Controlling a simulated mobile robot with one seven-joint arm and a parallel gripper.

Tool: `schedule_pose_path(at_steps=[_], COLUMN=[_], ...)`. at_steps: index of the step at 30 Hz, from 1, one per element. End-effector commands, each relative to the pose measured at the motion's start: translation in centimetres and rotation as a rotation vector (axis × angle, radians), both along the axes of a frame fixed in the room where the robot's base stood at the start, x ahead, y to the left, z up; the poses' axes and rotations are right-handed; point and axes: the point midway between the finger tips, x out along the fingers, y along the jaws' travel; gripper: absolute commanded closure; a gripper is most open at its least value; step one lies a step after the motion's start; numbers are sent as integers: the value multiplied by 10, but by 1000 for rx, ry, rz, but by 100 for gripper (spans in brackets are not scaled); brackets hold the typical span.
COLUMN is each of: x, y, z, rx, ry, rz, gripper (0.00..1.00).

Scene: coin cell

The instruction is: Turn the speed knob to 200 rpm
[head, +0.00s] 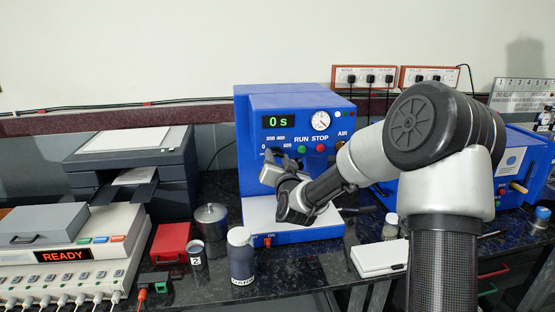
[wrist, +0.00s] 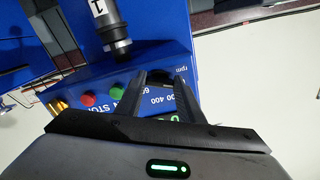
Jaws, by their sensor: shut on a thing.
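The blue machine (head: 290,102) stands at the middle of the bench in the head view, its display showing "0 s". Its panel has "200 400" dial marks, which show upside down in the wrist view beside my fingers. My gripper (head: 270,158) is at the left of the panel, at the dial. In the wrist view my gripper (wrist: 162,76) has its two black fingers on either side of the dark speed knob, shut on it. The knob is mostly hidden by the fingers, and I cannot read where its pointer stands.
Green (head: 302,149) and red (head: 320,148) buttons marked RUN and STOP sit right of the dial. A round gauge (head: 320,121) is above them. A white-capped jar (head: 241,256) stands in front of the machine. A grey cylinder (wrist: 115,35) hangs close to the fingers.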

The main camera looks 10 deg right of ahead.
Motion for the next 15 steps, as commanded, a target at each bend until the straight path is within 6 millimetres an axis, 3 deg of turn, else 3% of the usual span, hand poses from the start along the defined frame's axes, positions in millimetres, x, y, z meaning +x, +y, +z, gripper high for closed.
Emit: schedule_pose_path(at_steps=[8,15], x=[0,0], y=[0,1], z=[-3,-4], rx=[71,237], ry=[0,-2], rz=[0,0], gripper=[88,88])
